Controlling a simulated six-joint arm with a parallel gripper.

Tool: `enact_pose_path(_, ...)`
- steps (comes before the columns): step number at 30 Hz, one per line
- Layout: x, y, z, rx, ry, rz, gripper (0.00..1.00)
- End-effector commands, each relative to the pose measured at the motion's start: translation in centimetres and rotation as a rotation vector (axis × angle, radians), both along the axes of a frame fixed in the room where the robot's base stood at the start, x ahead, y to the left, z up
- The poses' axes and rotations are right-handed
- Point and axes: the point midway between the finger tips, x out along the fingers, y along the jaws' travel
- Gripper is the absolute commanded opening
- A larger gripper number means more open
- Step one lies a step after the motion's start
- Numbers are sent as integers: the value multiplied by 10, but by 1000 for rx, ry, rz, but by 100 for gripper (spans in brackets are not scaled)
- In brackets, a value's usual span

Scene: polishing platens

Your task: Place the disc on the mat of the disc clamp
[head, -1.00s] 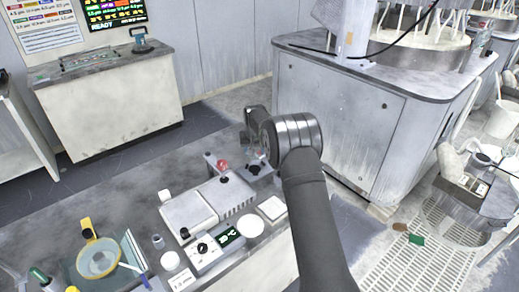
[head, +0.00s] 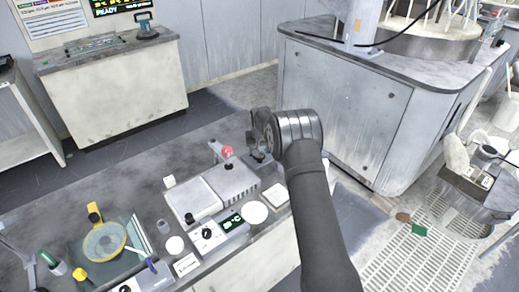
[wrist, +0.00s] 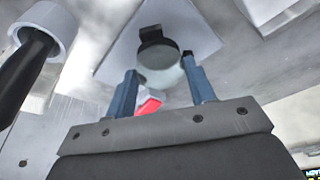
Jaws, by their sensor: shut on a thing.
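In the wrist view my gripper (wrist: 164,88) has its two blue fingers closed on a pale, translucent disc (wrist: 172,79). The disc overlaps a dark round pad with a black block (wrist: 158,42) behind it, on a light plate (wrist: 198,42); these look like parts of the disc clamp. I cannot tell whether the disc touches them. A red part (wrist: 148,106) shows between the fingers. In the head view the clamp's red knob (head: 227,152) stands at the bench's far edge, just left of my gripper (head: 260,155). The mat cannot be made out, and the disc is unclear there.
A light boxy device (head: 212,190) stands on the bench close in front of the clamp. A glass tray with a yellow-rimmed dish (head: 104,240) lies at the left. A large cabinet (head: 340,110) stands behind my arm. A white ring-shaped part (wrist: 45,22) is at the wrist view's upper left.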

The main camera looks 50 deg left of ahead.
Motion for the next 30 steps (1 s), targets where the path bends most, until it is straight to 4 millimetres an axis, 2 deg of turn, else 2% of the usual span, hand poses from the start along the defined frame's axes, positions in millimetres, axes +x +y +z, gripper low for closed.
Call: enact_pose_path(30,-1,-1,-23,-4,1,0,21)
